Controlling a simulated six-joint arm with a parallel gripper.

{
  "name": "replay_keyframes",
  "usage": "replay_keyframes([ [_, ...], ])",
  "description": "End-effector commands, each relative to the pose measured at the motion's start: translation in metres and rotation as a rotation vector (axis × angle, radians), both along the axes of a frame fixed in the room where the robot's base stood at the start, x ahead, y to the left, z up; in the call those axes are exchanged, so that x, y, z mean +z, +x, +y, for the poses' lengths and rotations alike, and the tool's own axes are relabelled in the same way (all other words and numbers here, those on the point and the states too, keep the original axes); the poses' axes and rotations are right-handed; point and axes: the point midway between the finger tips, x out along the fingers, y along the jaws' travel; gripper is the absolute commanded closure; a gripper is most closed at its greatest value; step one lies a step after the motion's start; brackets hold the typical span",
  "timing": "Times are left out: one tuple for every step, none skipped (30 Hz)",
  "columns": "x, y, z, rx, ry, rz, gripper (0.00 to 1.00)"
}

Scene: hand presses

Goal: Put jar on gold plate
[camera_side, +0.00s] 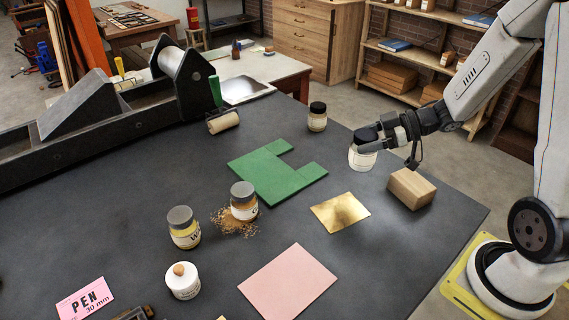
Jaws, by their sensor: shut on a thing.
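My gripper (366,140) is shut on a jar (362,159) with a dark lid and a pale, whitish body. The jar is upright and appears raised above the dark table, up and to the right of the gold plate. The gold plate (341,213) is a flat, shiny square lying bare on the table. Part of the jar's lid is hidden by the gripper fingers.
A wooden block (411,188) lies right of the plate. A green notched board (277,176) and a pink sheet (288,281) lie left and in front. Other jars stand at the back (317,117) and left (184,228), (244,201) near spilled grains (233,222).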

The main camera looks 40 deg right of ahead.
Motion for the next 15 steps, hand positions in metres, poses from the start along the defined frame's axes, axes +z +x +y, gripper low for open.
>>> replay_keyframes([
  [-0.004, 0.000, 0.013, 0.056, 0.002, 0.001, 1.00],
  [-0.006, -0.001, 0.020, 0.086, 0.002, 0.000, 1.00],
  [-0.009, -0.003, 0.028, 0.124, 0.005, 0.001, 1.00],
  [-0.011, -0.004, 0.034, 0.151, 0.005, 0.001, 1.00],
  [-0.012, -0.005, 0.039, 0.175, 0.005, 0.000, 1.00],
  [-0.014, -0.006, 0.046, 0.206, 0.006, 0.000, 1.00],
  [-0.015, -0.007, 0.050, 0.226, 0.007, 0.000, 1.00],
  [-0.016, -0.008, 0.053, 0.242, 0.008, -0.001, 1.00],
  [-0.018, -0.009, 0.057, 0.260, 0.009, -0.001, 1.00],
  [-0.018, -0.010, 0.060, 0.272, 0.010, -0.001, 1.00],
  [-0.019, -0.010, 0.061, 0.281, 0.009, -0.002, 1.00],
  [-0.019, -0.011, 0.063, 0.289, 0.009, -0.002, 1.00],
  [-0.019, -0.011, 0.064, 0.293, 0.009, -0.002, 1.00],
  [-0.020, -0.011, 0.064, 0.296, 0.009, -0.002, 1.00],
  [-0.020, -0.011, 0.064, 0.297, 0.009, -0.003, 1.00],
])
